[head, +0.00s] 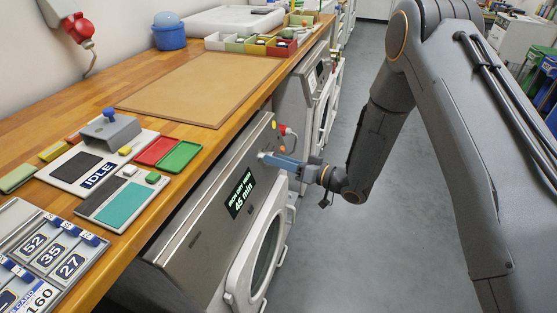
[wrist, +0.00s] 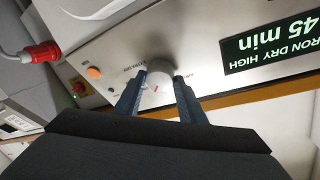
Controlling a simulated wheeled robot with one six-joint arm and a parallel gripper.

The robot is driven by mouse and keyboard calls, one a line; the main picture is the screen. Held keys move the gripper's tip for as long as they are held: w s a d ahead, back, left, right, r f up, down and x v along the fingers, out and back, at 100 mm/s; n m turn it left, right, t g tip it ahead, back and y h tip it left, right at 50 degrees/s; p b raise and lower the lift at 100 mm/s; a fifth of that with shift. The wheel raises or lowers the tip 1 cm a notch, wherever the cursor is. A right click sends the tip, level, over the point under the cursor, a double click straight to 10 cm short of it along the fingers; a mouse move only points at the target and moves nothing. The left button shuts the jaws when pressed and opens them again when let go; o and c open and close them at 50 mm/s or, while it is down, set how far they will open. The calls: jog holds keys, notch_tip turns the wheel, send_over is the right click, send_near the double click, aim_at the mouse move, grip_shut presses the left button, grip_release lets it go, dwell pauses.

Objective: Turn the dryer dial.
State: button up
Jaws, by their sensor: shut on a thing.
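The dryer (head: 217,222) is a grey front-loader under the worktop, with a round door. Its dial (wrist: 159,76) is a round, light grey knob with a small red mark, on the metal panel in the wrist view. My gripper (wrist: 160,80) is shut on the dial, one finger on each side of it. In the head view my gripper (head: 264,156) reaches the panel from the right and hides most of the dial. The display (head: 241,194) reads 45 min, with a line above it; in the wrist view the display (wrist: 272,42) is upside down and shows "IRON DRY HIGH".
An orange button (wrist: 93,72) and a red-and-yellow switch (wrist: 79,88) sit beside the dial. A red plug (wrist: 45,53) hangs near the panel. The wooden worktop (head: 195,136) above holds trays and an IDLE board (head: 98,172). The grey floor (head: 340,245) is clear.

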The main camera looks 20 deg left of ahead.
jog(key=o, duration=1)
jog(key=shift+o, duration=0.2)
jog(key=shift+d, duration=0.15)
jog(key=b+v, duration=0.1)
jog(key=v, duration=0.6)
jog(key=shift+d, duration=0.25)
